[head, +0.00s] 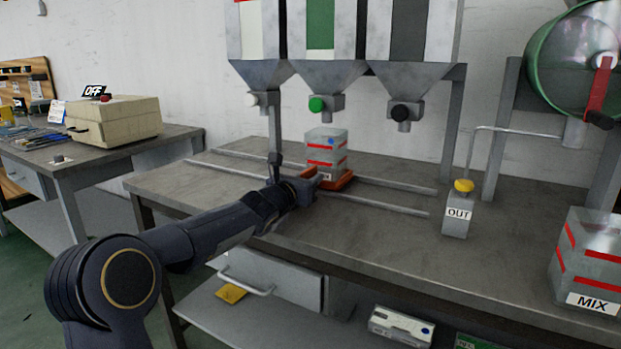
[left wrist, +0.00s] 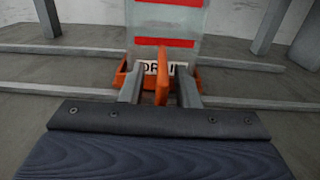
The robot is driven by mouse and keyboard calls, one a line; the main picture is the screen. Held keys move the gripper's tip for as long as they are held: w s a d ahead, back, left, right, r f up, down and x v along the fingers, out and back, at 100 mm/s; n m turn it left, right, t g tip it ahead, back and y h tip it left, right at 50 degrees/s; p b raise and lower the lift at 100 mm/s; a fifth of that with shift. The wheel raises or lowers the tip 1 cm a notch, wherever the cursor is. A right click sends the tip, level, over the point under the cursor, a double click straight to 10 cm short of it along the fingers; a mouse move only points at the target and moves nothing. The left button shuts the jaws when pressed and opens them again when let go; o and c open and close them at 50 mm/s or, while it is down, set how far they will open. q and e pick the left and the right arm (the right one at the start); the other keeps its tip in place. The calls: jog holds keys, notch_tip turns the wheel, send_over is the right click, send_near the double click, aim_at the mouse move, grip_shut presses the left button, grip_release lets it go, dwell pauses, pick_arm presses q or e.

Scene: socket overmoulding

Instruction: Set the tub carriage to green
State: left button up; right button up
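The clear tub (head: 326,150) with red bands stands on the orange tub carriage (head: 341,183), which sits on two rails. It appears below the green-knobbed outlet (head: 317,104) of the middle hopper. In the left wrist view the tub (left wrist: 165,20) and carriage (left wrist: 210,60) are straight ahead, and the tub's label is partly hidden by an upright orange handle (left wrist: 162,78). My left gripper (left wrist: 160,82) is open, its fingers either side of this handle with gaps visible. In the head view my left gripper (head: 303,187) is at the carriage's front left. My right gripper is not in view.
White (head: 262,99) and black (head: 402,113) outlets flank the green one. An OUT post (head: 457,215) with a yellow knob stands right of the rails (head: 385,205). A MIX tub (head: 592,265) is at the bench's right. A beige box marked OFF (head: 115,122) is on another table.

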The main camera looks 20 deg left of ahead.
pick_arm(q)
jog(key=s, duration=0.6)
jog(key=shift+s+a, duration=0.25)
jog(key=shift+s, duration=0.1)
